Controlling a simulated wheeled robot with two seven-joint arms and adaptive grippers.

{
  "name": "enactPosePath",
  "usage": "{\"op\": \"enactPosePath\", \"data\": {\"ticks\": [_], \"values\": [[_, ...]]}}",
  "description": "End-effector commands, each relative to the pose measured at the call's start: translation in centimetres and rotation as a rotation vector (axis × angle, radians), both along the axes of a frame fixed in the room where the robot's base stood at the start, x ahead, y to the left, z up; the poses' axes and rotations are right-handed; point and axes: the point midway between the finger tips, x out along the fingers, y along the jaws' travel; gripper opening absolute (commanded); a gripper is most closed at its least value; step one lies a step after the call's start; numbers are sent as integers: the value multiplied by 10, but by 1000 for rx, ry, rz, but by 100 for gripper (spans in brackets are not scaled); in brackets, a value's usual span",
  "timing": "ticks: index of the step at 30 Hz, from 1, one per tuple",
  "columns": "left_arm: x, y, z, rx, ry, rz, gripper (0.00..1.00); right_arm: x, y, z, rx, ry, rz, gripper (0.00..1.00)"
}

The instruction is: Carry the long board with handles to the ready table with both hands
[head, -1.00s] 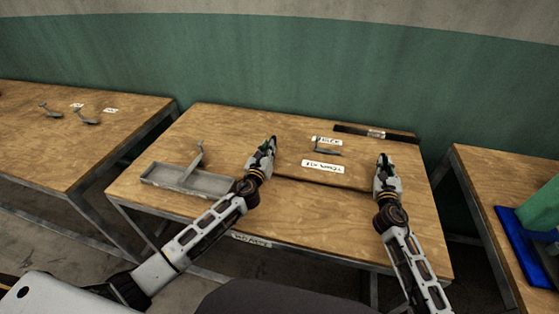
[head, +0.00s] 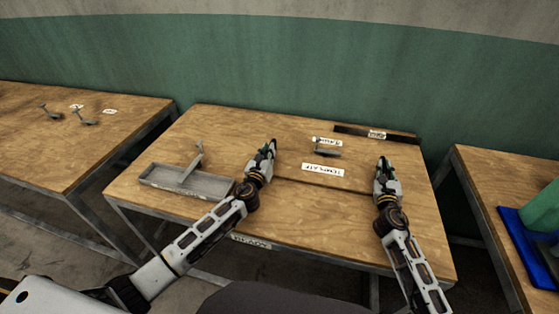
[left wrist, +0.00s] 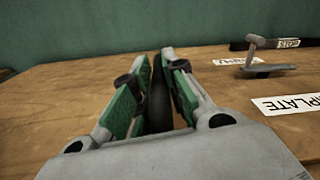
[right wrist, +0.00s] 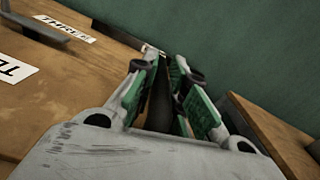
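The long board (head: 300,183) is wood-coloured, with a dark line along its front edge. It is at the middle of the ready table (head: 190,222), with a TEMPLATE label (head: 323,170) just behind that edge. I cannot tell whether it touches the tabletop. My left gripper (head: 268,148) is at its left end and my right gripper (head: 383,164) at its right end. The left wrist view shows a dark bar (left wrist: 158,105) between close-set fingers. The right wrist view shows another dark bar (right wrist: 156,105) likewise. They look like the board's handles, mostly hidden by the fingers.
A grey tray (head: 165,180) with a grey bracket lies on the left of the table. A small grey piece (head: 326,152) and a black strip (head: 400,137) are behind the board. Side tables stand left (head: 70,150) and right (head: 480,200), the right one with a blue tray (head: 515,245).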

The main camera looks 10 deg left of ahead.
Motion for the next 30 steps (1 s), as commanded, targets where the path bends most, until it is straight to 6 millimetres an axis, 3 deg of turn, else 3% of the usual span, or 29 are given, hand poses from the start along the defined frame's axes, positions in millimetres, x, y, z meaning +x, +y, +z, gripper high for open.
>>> {"op": "enactPosePath", "data": {"ticks": [11, 30], "values": [[-17, 0, -1, 0, 1, -1, 34, 0, 0, 1, 0, -2, 0, 34], [-66, 2, -1, 1, 1, -1, 34, 0, 0, 1, 0, -1, 0, 34]]}}
